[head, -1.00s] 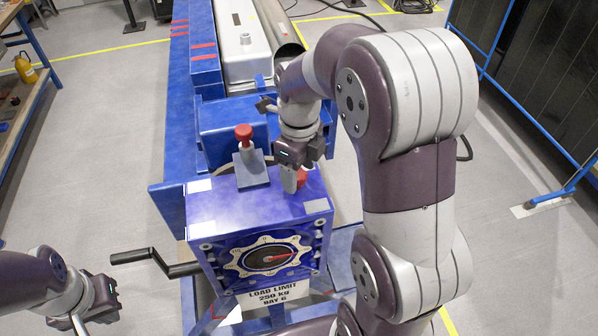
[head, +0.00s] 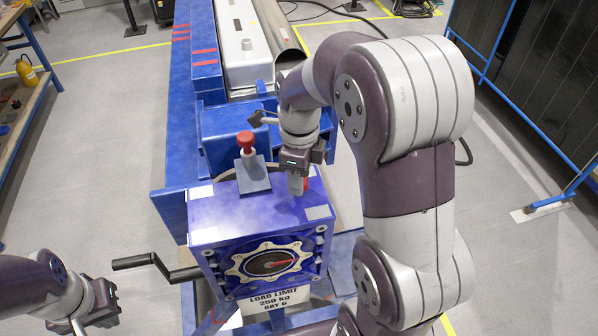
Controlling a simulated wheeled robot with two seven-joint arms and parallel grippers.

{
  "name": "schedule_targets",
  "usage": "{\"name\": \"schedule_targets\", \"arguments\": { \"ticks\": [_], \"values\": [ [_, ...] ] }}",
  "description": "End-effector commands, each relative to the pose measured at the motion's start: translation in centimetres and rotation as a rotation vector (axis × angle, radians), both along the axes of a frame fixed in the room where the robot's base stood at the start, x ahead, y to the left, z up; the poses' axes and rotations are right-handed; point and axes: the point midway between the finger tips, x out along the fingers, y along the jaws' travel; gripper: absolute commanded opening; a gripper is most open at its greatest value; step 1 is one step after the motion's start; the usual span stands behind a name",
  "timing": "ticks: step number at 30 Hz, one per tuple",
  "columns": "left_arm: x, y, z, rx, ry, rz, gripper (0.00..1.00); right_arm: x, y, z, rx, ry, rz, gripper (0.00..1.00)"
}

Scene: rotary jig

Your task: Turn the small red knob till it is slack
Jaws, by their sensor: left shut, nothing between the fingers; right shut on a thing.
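The small red knob (head: 306,184) is on top of the blue gearbox (head: 240,215), near its back right. My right gripper (head: 297,186) points down at it and is shut on it; the fingers hide most of the knob. A second red knob (head: 245,138), on a grey plunger with a grey base, stands to the left on the same box. My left gripper (head: 108,305) is at the lower left, apart from everything, shut and empty.
A black-handled crank (head: 150,262) sticks out to the left of the box, near my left gripper. The front carries a dial (head: 270,262) with a red pointer and a load limit sign (head: 275,298). A long blue bench (head: 178,120) runs behind.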

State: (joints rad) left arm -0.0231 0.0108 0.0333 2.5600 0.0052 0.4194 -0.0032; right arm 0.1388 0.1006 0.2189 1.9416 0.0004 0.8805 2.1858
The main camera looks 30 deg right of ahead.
Motion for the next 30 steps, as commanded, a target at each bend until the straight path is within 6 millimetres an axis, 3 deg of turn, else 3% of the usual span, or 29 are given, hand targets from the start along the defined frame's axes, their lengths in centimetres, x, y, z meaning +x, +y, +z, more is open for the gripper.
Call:
{"name": "schedule_targets", "arguments": {
  "ticks": [30],
  "values": [
    [0.0, 0.0, 2.3, 0.000, 0.000, 0.000, 0.00, 0.0, 0.0, 0.2, 0.000, 0.001, 0.964, 0.11]
  ]
}}
